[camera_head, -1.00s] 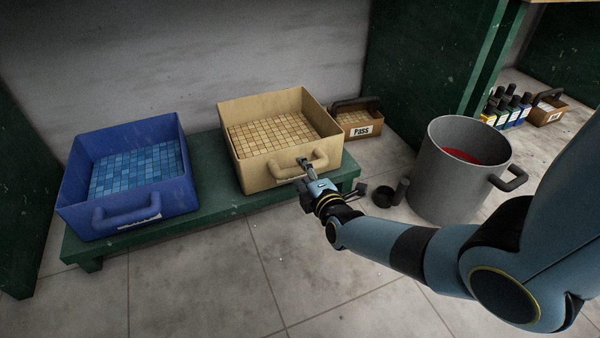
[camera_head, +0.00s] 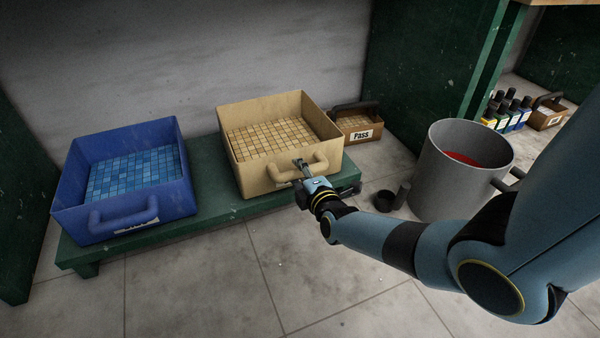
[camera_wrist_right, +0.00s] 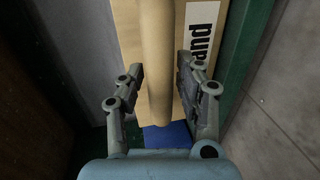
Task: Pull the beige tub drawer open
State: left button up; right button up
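The beige tub (camera_head: 265,178) sits on the low green bench, with beige mosaic tiles inside and a loop handle (camera_head: 320,166) on its front wall. My right gripper (camera_head: 300,164) is at that handle, reaching in from the right. In the right wrist view its two fingers (camera_wrist_right: 160,80) stand on either side of the beige handle bar (camera_wrist_right: 156,45). They are apart, with a visible gap on the right side, so the gripper looks open around the bar. A label with dark letters (camera_wrist_right: 196,42) shows behind it. My left gripper is not in view.
A blue tub (camera_head: 70,207) with blue tiles stands left on the green bench (camera_head: 215,200). A small "Pass" box (camera_head: 362,135) is behind right. A grey bucket (camera_head: 440,185) with red contents and a small black cup (camera_head: 384,201) stand right. The floor in front is clear.

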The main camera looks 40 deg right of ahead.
grip_shut()
